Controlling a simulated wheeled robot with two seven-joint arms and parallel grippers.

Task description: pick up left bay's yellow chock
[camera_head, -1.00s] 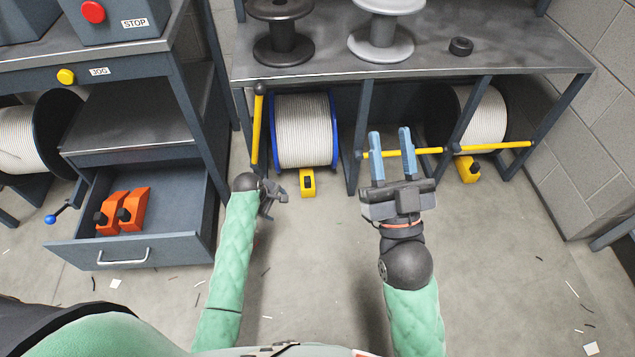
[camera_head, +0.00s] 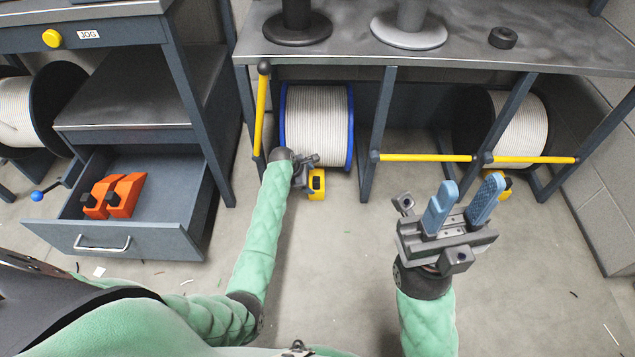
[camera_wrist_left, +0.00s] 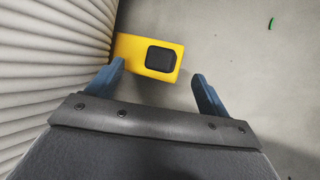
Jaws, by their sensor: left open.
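The yellow chock (camera_head: 317,184) of the left bay sits on the floor in front of the reel with the blue rim (camera_head: 350,130). My left gripper (camera_head: 308,172) is right beside it, partly covering it in the head view. In the left wrist view the chock (camera_wrist_left: 126,45), with a black block on top, lies just beyond and between the open fingers of my left gripper (camera_wrist_left: 160,85). No grip on it shows. My right gripper (camera_head: 462,208) is open and empty over the floor to the right. Another yellow chock (camera_head: 506,188) is mostly hidden behind its finger.
A raised yellow bar (camera_head: 260,115) stands left of the left reel. A lowered yellow bar (camera_head: 430,157) crosses the bay to the right. An open drawer (camera_head: 150,244) at left holds orange chocks (camera_head: 124,196). Floor in front is mostly clear.

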